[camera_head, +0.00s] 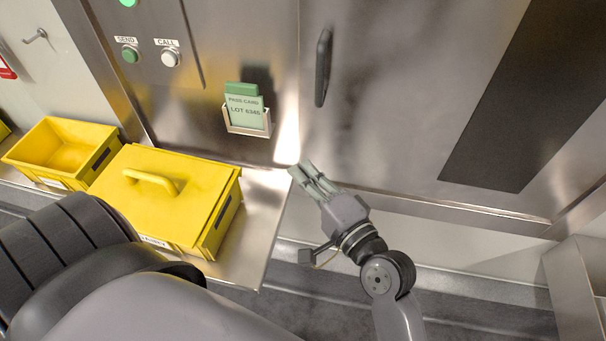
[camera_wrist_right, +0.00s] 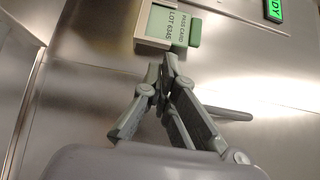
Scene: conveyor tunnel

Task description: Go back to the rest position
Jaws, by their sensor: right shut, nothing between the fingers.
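My right gripper (camera_head: 298,172) is shut and empty in the head view. It hangs in front of the steel wall, just right of the shelf with the yellow boxes. Its closed fingertips also show in the right wrist view (camera_wrist_right: 168,62), with the card holder beyond them. My left gripper is not in view; a large dark part of my own body fills the lower left of the head view.
A green pass card (camera_head: 243,108) sits in a wall holder (camera_head: 247,129). A lidded yellow box (camera_head: 190,205) and an open yellow bin (camera_head: 62,150) stand on the steel shelf (camera_head: 262,215). A dark handle (camera_head: 323,68) sticks out from the steel door.

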